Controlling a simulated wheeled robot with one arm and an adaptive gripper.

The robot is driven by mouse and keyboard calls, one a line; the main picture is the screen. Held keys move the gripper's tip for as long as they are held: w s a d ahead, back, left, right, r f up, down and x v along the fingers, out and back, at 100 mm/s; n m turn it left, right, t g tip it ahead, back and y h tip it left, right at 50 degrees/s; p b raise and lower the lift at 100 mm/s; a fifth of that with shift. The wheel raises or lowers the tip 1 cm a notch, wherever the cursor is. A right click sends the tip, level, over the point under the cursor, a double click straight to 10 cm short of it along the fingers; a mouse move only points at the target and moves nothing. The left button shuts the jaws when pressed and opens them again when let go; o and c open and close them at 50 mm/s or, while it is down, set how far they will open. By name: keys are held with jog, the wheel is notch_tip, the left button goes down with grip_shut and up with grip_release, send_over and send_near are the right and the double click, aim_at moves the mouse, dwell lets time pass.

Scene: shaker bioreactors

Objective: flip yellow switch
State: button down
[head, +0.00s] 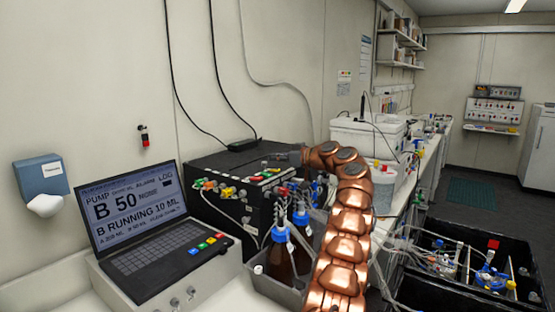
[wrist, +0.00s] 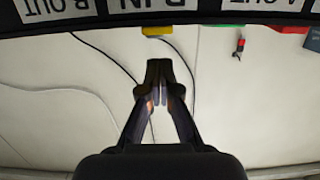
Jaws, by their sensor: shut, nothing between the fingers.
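The yellow switch (wrist: 157,30) shows in the wrist view as a small yellow tab at the edge of the black box, near the "B IN" label, which appears upside down. My gripper (wrist: 159,80) is shut and empty. In the wrist view its tips point toward the yellow switch, with a gap between them in the picture. In the head view my gripper (head: 281,157) is above the box top, toward its right end.
A green tab (wrist: 217,28) and a red tab (wrist: 290,29) lie along the same edge. A laptop-like console (head: 140,220) stands at left. Brown bottles (head: 281,255) with blue caps stand in a grey tray before the box. Cables hang on the wall behind.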

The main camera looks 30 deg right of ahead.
jog(key=shift+r+p, duration=0.3)
jog(key=shift+r, duration=0.3)
jog(key=r+b+v, duration=0.1)
jog(key=b+v, duration=0.2)
jog(key=v, duration=0.6)
jog(key=shift+s+r, duration=0.25)
jog(key=shift+a, duration=0.1)
